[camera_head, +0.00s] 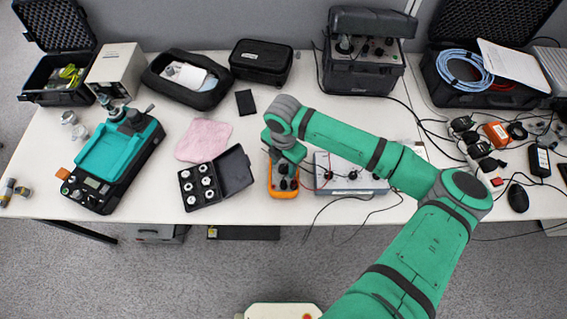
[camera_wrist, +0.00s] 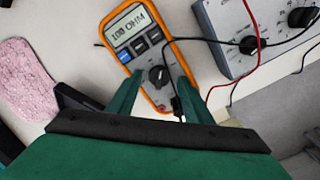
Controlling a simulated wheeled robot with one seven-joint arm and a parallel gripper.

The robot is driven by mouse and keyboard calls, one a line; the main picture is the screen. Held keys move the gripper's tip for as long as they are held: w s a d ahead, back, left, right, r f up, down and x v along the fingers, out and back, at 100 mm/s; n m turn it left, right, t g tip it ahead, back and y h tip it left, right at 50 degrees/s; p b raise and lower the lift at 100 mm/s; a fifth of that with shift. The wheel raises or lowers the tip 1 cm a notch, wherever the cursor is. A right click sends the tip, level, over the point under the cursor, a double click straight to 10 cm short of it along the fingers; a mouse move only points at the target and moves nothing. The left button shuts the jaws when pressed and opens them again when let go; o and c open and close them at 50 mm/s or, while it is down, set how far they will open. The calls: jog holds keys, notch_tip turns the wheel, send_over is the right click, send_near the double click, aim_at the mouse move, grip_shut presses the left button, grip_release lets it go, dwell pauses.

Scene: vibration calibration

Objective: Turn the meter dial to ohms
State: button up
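The meter is an orange-edged multimeter (camera_wrist: 140,62) lying on the table. In the head view the meter (camera_head: 276,192) is partly hidden under my arm's end. The dark round dial (camera_wrist: 158,76) sits below the buttons. My gripper (camera_wrist: 160,84) is over the lower half of the meter, with its green fingers apart on either side of the dial. I see gaps between the fingers and the dial. The fingers are hard to make out in the head view.
A grey box with knobs (camera_head: 347,181) stands right of the meter, with red and black leads (camera_wrist: 232,95) running near my fingers. Left of it are an open black case of weights (camera_head: 201,186) and a pink cloth (camera_head: 204,139). The table's front edge is close.

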aim_at(283, 167)
notch_tip(283, 167, up, 11)
dwell(0.7)
jog(key=shift+f, duration=0.1)
